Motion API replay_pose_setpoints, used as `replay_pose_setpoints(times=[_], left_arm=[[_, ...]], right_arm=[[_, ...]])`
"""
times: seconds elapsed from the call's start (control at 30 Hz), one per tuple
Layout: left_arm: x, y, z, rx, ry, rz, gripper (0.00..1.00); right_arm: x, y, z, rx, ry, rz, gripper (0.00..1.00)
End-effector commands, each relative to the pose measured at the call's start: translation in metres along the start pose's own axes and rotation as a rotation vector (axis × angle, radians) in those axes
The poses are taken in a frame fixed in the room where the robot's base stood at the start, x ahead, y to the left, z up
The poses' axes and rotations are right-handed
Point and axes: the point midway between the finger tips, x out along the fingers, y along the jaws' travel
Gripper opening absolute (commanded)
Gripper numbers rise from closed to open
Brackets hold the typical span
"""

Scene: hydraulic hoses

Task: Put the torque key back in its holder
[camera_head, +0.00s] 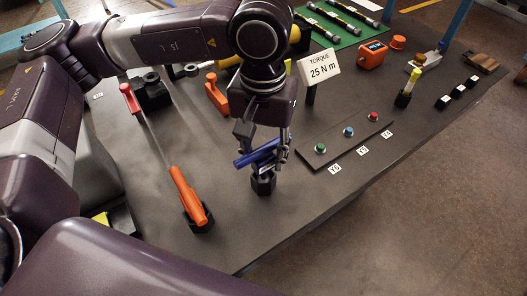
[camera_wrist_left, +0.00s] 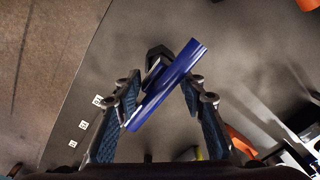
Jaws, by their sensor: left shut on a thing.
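The torque key (camera_head: 257,154) is blue with a bar-like handle. My left gripper (camera_head: 262,150) is shut on it, pointing down. In the left wrist view the key (camera_wrist_left: 165,85) lies slantwise between the two fingers (camera_wrist_left: 160,105). A small black holder (camera_head: 263,184) stands on the table right below the key. In the left wrist view the holder (camera_wrist_left: 158,52) shows just beyond the key, partly hidden by it. I cannot tell whether the key's lower end is inside the holder or just above it. My right gripper is out of view.
A long orange-handled wrench (camera_head: 187,195) leans in a black stand to the left. A panel with coloured buttons (camera_head: 345,134) lies to the right. A sign reading "TORQUE 25 N m" (camera_head: 320,68) stands behind. The table's front right is clear.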

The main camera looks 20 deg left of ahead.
Motion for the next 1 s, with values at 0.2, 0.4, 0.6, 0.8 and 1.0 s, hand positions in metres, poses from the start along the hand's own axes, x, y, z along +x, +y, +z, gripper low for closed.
replay_pose_setpoints(times=[0.2,0.4,0.6,0.8,1.0], left_arm=[[0.006,0.000,0.000,0.000,0.000,0.001,0.03],[0.007,0.000,0.000,0.000,0.001,0.000,0.41],[0.007,0.000,0.000,0.000,0.000,0.000,0.57],[0.008,0.000,0.000,0.000,-0.001,-0.001,0.57],[-0.009,0.000,-0.001,-0.001,0.003,0.001,0.57]], right_arm=[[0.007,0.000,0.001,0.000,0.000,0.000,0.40],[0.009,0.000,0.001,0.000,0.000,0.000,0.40],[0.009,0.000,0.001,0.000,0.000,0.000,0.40],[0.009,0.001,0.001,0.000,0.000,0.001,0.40],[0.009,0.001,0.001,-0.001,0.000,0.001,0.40]])
